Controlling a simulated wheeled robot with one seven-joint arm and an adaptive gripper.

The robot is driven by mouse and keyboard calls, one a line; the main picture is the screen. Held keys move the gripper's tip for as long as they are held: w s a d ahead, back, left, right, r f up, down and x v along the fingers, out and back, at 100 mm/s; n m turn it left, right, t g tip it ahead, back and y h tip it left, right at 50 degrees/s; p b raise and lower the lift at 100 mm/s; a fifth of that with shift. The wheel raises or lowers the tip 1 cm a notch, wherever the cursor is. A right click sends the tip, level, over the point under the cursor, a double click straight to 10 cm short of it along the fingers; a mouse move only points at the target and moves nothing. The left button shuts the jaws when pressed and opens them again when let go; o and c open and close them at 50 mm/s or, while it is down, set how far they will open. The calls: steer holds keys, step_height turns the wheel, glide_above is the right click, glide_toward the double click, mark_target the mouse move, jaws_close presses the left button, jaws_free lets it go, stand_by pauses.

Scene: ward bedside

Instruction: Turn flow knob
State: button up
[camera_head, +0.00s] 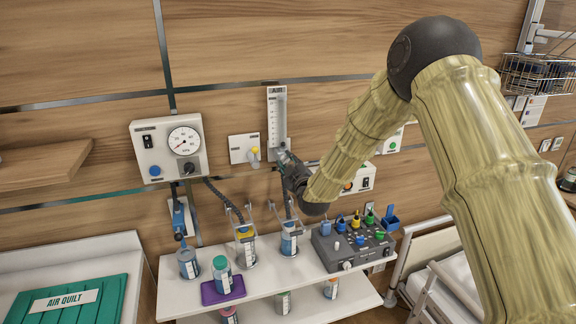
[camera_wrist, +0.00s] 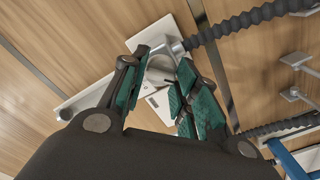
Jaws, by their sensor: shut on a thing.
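The flowmeter (camera_head: 277,112) is a clear upright tube on a white plate marked AIR, mounted on the wood wall. My gripper (camera_head: 284,158) is at its lower end, and my gripper and wrist hide the flow knob in the head view. In the wrist view my gripper (camera_wrist: 160,85) has its two green-padded fingers on either side of a pale, rounded part at the base of the flowmeter, which I take for the flow knob (camera_wrist: 160,72). The fingers are closed around it. The knob's turn angle cannot be read.
A suction gauge box (camera_head: 168,148) is on the wall at left. A small outlet plate (camera_head: 244,149) is close beside my gripper. Below, a white shelf (camera_head: 185,304) carries jars and a dark control box (camera_head: 352,246). A corrugated hose (camera_wrist: 240,24) runs near the fingers.

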steer(key=m+b, duration=0.1)
steer(key=b, duration=0.1)
steer(key=m+b, duration=0.2)
steer(key=shift+f+b, duration=0.35)
steer(key=m+b, duration=0.3)
steer(key=shift+d, duration=0.1)
steer(key=m+b, duration=0.8)
steer(key=shift+b, duration=0.35)
steer(key=m+b, duration=0.3)
steer(key=shift+m, duration=0.4)
steer(key=m+b, duration=0.3)
steer(key=shift+m, duration=0.3)
steer(key=m+b, duration=0.4)
steer(key=shift+r+m+b, duration=0.2)
steer(key=shift+m+b, duration=0.7)
steer(key=shift+m, duration=0.5)
steer(key=shift+r, duration=0.1)
